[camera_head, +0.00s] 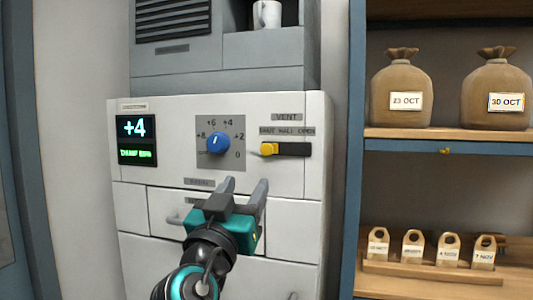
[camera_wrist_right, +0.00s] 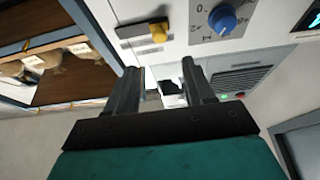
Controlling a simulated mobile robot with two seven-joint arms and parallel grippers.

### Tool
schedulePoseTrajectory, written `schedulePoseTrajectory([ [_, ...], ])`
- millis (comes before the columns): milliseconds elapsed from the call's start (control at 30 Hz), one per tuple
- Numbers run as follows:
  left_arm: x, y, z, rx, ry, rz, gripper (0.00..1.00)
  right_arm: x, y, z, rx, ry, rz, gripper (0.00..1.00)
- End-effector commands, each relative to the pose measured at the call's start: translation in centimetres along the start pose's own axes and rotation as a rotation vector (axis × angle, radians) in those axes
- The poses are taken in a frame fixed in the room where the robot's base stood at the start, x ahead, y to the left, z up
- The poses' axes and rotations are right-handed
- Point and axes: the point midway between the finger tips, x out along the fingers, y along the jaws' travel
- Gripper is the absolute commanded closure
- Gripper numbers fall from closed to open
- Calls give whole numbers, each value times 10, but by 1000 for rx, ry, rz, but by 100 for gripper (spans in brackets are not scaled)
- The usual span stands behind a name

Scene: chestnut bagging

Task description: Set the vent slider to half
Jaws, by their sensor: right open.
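The vent slider is a yellow knob (camera_head: 268,149) at the left end of a dark slot (camera_head: 294,149), under the label SHUT. HALF and OPEN are printed further right, below a VENT plate (camera_head: 287,117). The right wrist view, turned upside down, shows the yellow knob (camera_wrist_right: 159,33) beyond my fingertips. My right gripper (camera_head: 240,190) is open and empty, below and to the left of the knob in the head view, apart from it. It also shows in the wrist view (camera_wrist_right: 160,68). My left gripper is not in view.
A blue dial (camera_head: 218,143) sits left of the slider, and a display (camera_head: 136,140) reads +4. Drawer handles (camera_head: 176,218) lie below, near my gripper. A blue-edged shelf (camera_head: 450,147) with dated sacks (camera_head: 402,85) stands at right. A mug (camera_head: 267,14) is above.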

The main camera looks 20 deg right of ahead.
Motion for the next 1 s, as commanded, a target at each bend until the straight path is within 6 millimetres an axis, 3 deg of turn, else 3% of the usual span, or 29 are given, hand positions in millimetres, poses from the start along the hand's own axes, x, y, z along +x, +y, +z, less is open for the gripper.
schedulePoseTrajectory([
  [400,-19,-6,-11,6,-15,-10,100,82,0,-4,-3,2,2,47],
  [600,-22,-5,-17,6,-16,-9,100,111,0,-2,-1,0,1,47],
  [1000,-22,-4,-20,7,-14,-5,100,123,0,0,0,0,0,47],
])
